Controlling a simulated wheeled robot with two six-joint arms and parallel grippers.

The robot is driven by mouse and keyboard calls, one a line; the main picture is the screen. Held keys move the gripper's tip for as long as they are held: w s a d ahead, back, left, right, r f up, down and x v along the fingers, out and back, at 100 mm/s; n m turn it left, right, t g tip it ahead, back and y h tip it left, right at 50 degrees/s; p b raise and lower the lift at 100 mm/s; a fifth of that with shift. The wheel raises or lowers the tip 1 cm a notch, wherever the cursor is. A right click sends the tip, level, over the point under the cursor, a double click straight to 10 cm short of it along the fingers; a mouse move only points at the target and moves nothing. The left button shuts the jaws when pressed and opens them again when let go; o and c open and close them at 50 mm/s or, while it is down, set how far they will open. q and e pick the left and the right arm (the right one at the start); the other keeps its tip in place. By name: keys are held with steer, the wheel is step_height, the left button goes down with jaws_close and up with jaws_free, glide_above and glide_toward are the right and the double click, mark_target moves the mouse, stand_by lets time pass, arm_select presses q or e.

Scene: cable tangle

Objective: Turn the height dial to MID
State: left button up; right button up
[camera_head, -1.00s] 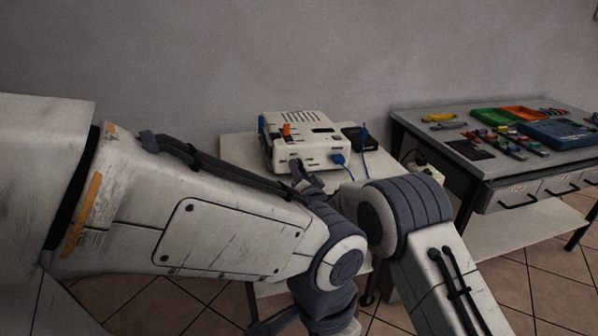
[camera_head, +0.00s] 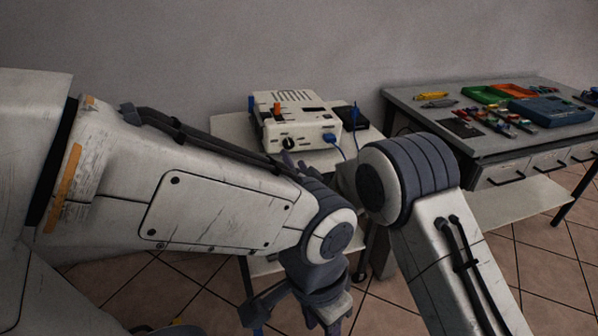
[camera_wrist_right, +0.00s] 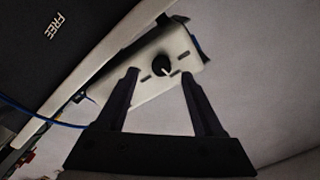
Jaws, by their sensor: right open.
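A cream device box (camera_head: 310,132) stands on a small white table against the wall. Its black round dial (camera_head: 289,143) is on the front face. In the right wrist view the dial (camera_wrist_right: 162,66) sits on a pale panel, with short dark marks around it; its setting is not readable. My right gripper (camera_head: 293,160) is just below and in front of the dial. In the wrist view its fingers (camera_wrist_right: 160,78) are apart, with the dial ahead between the tips and nothing held. My left gripper (camera_head: 297,315) hangs low at the bottom edge, fingers spread, partly cut off.
An orange switch (camera_head: 277,109) is on the box. A blue cable (camera_head: 337,145) leaves its front, and a black block (camera_head: 352,117) lies to its right. A grey workbench (camera_head: 410,100) with trays and tools stands at right.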

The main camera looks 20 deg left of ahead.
steer(key=v, duration=0.5)
